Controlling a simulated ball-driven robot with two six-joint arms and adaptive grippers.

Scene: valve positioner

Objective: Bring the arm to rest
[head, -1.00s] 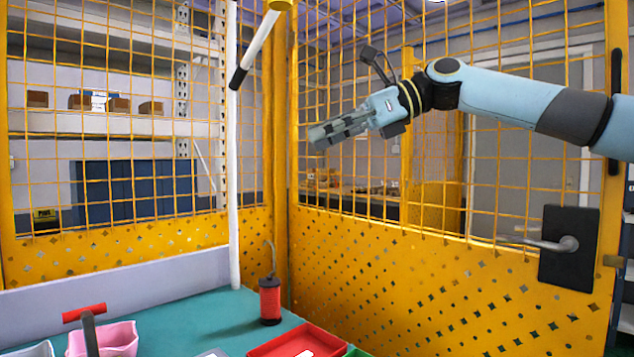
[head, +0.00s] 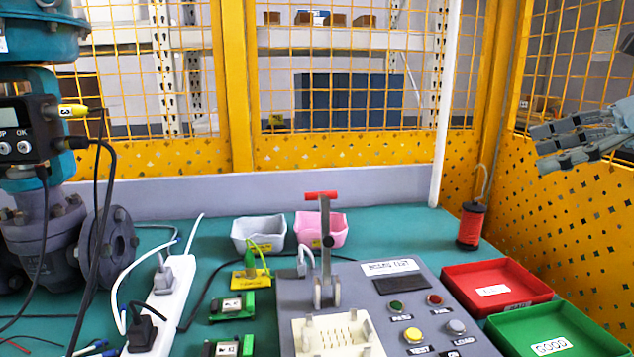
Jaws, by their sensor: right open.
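My right gripper (head: 562,148) shows at the right edge of the head view, in front of the yellow mesh fence. Its grey fingers point left and are apart, with nothing between them. It hangs in the air above and behind the red and green trays, touching nothing that I can see. Most of the right arm is cut off by the picture's edge. My left gripper is not in view. The valve positioner (head: 28,135), with a small display and black cables, sits on a dark flanged valve (head: 62,245) at the left.
The green bench (head: 390,230) holds a grey test fixture (head: 405,310) with an upright red-handled lever (head: 323,240). A red tray (head: 497,286) and green tray (head: 560,332) lie at right. A red spool (head: 470,225), grey bin (head: 258,232), pink bin (head: 335,232) and white power strip (head: 165,305) stand around it.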

